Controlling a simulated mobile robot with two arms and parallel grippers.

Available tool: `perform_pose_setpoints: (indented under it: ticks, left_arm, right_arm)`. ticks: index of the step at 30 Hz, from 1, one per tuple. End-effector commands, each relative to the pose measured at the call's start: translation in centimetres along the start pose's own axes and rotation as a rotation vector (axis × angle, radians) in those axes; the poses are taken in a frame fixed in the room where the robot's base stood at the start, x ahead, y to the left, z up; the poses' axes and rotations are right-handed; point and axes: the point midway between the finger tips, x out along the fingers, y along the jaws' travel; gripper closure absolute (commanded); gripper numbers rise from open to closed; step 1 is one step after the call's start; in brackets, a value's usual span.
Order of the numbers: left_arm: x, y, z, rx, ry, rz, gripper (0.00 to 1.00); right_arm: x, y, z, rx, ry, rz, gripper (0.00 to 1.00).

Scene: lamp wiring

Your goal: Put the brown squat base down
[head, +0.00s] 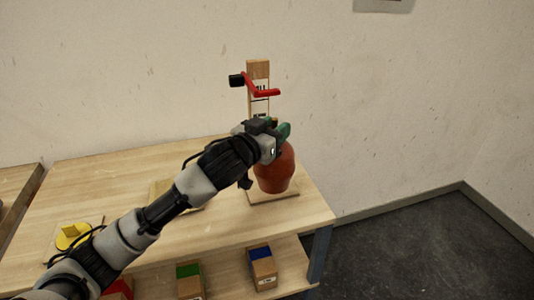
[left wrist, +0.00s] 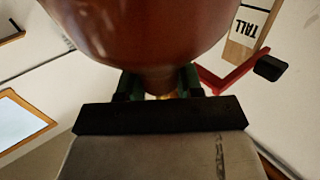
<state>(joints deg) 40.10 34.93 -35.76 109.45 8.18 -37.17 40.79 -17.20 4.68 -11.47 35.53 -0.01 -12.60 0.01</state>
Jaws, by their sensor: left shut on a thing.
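The brown squat base (head: 275,173) is a rounded reddish-brown body at the right end of the table. My left gripper (head: 277,132), with green fingers, is shut on its narrow top end. The base is over or on a thin wooden board (head: 259,197); I cannot tell whether it touches. In the left wrist view the brown body (left wrist: 145,30) fills the top middle, with its narrow end between the green fingers (left wrist: 160,88). My right gripper is not in view.
A wooden post (head: 258,69) with a red arm (head: 262,93) and black knob stands behind the base. A yellow part (head: 73,236) lies at the table's left. The table's back middle is clear.

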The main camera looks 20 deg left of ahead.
Motion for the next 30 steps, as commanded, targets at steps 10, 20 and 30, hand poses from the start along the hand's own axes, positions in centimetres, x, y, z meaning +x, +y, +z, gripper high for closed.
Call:
perform_pose_setpoints:
  ticks: [10, 20, 30]
  left_arm:
    - [4.3, -5.0, 3.5, 0.003, 0.006, -0.002, 1.00]
    - [5.7, -6.3, 5.2, 0.000, 0.008, 0.002, 1.00]
    - [5.6, -6.3, 8.7, 0.000, 0.009, 0.002, 1.00]
  right_arm:
    - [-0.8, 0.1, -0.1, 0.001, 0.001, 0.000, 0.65]
    - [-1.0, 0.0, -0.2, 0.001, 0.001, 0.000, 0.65]
    - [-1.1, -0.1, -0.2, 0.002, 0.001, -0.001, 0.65]
